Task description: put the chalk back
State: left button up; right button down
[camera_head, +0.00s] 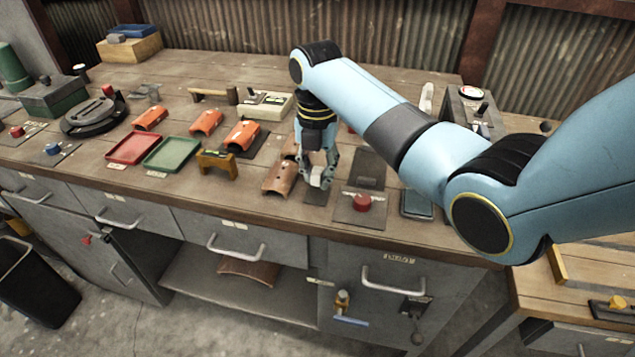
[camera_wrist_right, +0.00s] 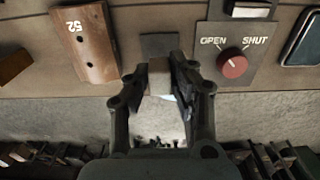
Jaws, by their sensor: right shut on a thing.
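My right gripper (camera_head: 318,180) is low over the front edge of the workbench (camera_head: 270,205), pointing down. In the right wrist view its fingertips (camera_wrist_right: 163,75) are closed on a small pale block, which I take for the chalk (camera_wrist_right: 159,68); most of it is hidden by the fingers. A small dark square pad (camera_wrist_right: 158,44) lies just beyond the fingertips; it also shows beside the gripper in the head view (camera_head: 316,197). I cannot tell whether the chalk touches the bench. My left gripper is not in view.
Close by are an orange-brown curved piece marked 52 (camera_wrist_right: 85,45) and an OPEN/SHUT panel with a red knob (camera_wrist_right: 233,64). A dark flat device (camera_head: 416,205) lies right of the panel. Red (camera_head: 131,148) and green (camera_head: 172,153) trays are further left.

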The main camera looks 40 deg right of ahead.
aim_at(317, 184)
notch_tip(317, 184, down, 3)
jog(key=shift+r, duration=0.1)
jog(key=shift+f, duration=0.45)
jog(key=c, duration=1.2)
grip_release()
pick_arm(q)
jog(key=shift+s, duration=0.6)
pick_arm(e)
jog(key=shift+o, duration=0.2)
jog(key=shift+r, duration=0.5)
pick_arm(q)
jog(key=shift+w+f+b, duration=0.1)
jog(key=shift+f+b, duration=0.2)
pick_arm(e)
notch_tip(317, 184, up, 11)
jog(key=shift+r, duration=0.2)
